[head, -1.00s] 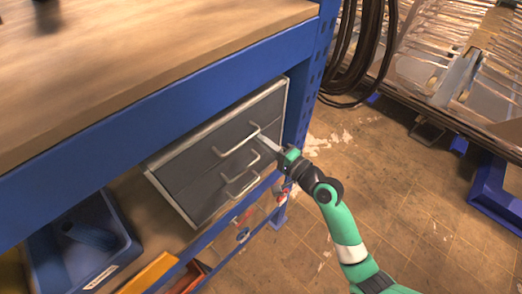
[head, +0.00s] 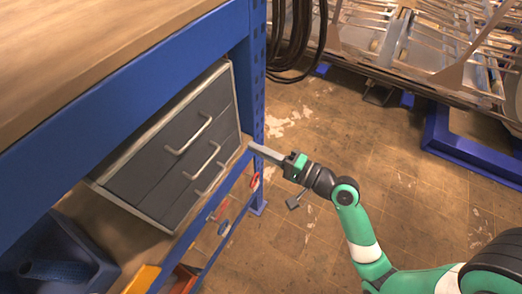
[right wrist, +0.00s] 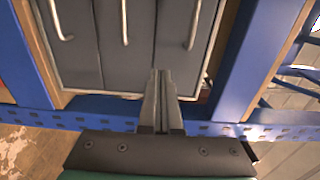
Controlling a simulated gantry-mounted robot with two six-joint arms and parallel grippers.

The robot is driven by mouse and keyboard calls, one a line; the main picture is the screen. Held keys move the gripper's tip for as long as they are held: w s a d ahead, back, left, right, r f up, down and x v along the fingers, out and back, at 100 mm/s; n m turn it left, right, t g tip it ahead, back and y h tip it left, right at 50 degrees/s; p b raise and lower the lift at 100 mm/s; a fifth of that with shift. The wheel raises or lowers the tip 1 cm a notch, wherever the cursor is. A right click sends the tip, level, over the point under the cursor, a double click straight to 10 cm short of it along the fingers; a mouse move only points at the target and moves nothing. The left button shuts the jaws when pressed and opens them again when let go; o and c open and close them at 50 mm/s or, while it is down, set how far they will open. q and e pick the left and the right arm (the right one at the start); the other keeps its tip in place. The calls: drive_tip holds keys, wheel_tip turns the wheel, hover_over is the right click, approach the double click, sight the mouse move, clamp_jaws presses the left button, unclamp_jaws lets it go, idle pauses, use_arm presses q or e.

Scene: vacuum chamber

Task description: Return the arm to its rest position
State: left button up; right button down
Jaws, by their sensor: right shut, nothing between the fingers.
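My right gripper (head: 253,147) is shut and empty. In the head view its fingers point left, at the blue upright and to the right of the grey drawer cabinet (head: 165,160), whose drawers look closed. In the right wrist view the shut fingers (right wrist: 160,75) appear in front of the drawer fronts, near a handle (right wrist: 193,25); I cannot tell the exact gap. My right arm (head: 358,235) reaches in from the lower right. My left gripper is not seen.
A blue rack frame (head: 258,100) and a wooden worktop (head: 90,50) stand over the cabinet. A blue bin (head: 85,240) sits at lower left. Black cables (head: 290,45) hang behind the upright.

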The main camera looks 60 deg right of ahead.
drive_tip(key=shift+s, duration=0.3)
